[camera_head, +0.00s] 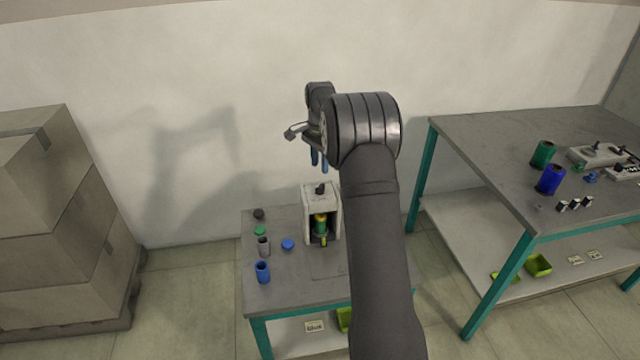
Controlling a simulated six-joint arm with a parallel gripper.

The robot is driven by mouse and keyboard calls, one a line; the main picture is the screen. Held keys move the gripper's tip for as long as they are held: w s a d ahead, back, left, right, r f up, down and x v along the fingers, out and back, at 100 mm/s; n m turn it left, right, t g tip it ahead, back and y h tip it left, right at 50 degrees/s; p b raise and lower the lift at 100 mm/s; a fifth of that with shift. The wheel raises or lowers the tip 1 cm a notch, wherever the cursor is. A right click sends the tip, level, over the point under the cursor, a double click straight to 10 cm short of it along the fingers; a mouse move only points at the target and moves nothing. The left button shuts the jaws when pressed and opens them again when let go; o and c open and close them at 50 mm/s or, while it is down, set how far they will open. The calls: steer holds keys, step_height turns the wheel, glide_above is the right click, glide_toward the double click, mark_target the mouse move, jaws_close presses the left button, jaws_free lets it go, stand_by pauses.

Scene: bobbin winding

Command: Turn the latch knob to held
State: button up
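My gripper (319,164) is above the small table, pointing down, with its blue fingertips a little above a white bobbin winding machine (308,200). The fingertips appear slightly apart, with nothing visible between them. A small black knob (320,188) sits on top of the machine, just below the fingers and not touched by them. I cannot read the knob's setting. Inside the machine's open front is a green and yellow bobbin (321,224). My arm hides the machine's right side and part of the table.
The small table (290,262) carries a blue spool (262,272), a grey spool (263,246), and blue (288,244), green (260,231) and black (258,213) round pieces at left. A larger table (480,150) with spools stands at right. Stacked boxes (60,230) stand at left.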

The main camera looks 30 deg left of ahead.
mark_target(320, 185)
step_height(320, 185, down, 8)
steer(key=shift+f, duration=0.2)
jaws_close()
